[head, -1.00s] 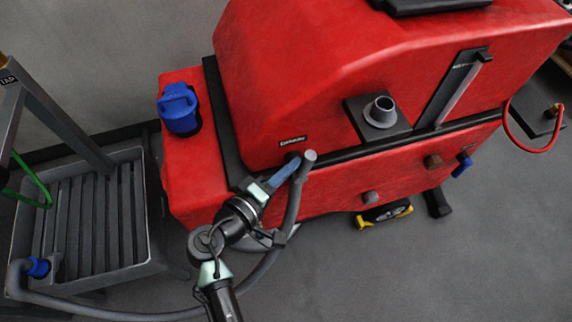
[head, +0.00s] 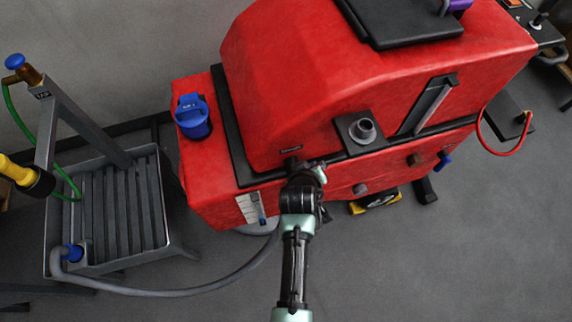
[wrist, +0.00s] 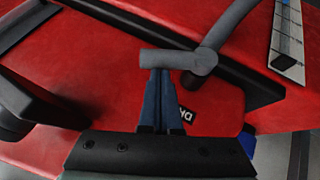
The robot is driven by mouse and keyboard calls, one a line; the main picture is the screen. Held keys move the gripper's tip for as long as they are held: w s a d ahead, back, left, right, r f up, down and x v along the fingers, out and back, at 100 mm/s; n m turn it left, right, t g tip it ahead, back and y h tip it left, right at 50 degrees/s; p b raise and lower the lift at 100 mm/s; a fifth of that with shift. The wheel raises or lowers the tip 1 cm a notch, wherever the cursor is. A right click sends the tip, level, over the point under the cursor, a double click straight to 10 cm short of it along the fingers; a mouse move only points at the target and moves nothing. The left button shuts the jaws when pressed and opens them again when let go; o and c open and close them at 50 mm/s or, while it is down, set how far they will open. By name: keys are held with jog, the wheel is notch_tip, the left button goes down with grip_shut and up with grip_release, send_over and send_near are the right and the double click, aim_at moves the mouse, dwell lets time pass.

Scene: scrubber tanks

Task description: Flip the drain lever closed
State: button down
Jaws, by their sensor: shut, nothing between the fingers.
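The red scrubber machine (head: 300,100) fills the upper middle of the head view. A small blue lever (head: 444,162) sits low on its side at the right, beside a brown fitting (head: 415,159); I cannot read any label there to tell whether it is the drain lever. In the head view my own arm hides the fingers.
A grey slatted basin (head: 120,205) stands at the left, with a grey hose (head: 190,292) running to the machine. A blue cap (head: 193,115) and grey port (head: 362,129) stick out of the machine. A red hose (head: 500,152) loops at the right. The floor in front is open.

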jog(key=shift+w+d+f+m+g+y, duration=0.1)
jog(key=shift+d+f+m+g+y, duration=0.1)
jog(key=shift+d+y, duration=0.15)
jog(key=shift+w+d+f+m+g+y, duration=0.1)
jog(key=shift+d+g+y, duration=0.15)
jog(key=shift+y, duration=0.1)
jog(key=shift+w+d+f+m+g+y+b, duration=0.2)
jog(key=shift+d+f+m+g+y+b, duration=0.25)
jog(key=shift+y, duration=0.45)
jog(key=shift+d+f, duration=0.1)
jog(key=shift+f, duration=0.3)
jog(key=shift+d+b, duration=0.1)
jog(key=shift+b, duration=0.25)
jog(key=r+p, duration=0.1)
jog(key=r, duration=0.1)
jog(key=w+r+p, duration=0.1)
jog(key=r+p, duration=0.1)
jog(key=shift+a+r, duration=0.2)
jog(key=d+v, duration=0.1)
jog(key=v, duration=0.8)
jog(key=shift+s+b, duration=0.3)
jog(key=shift+d, duration=0.1)
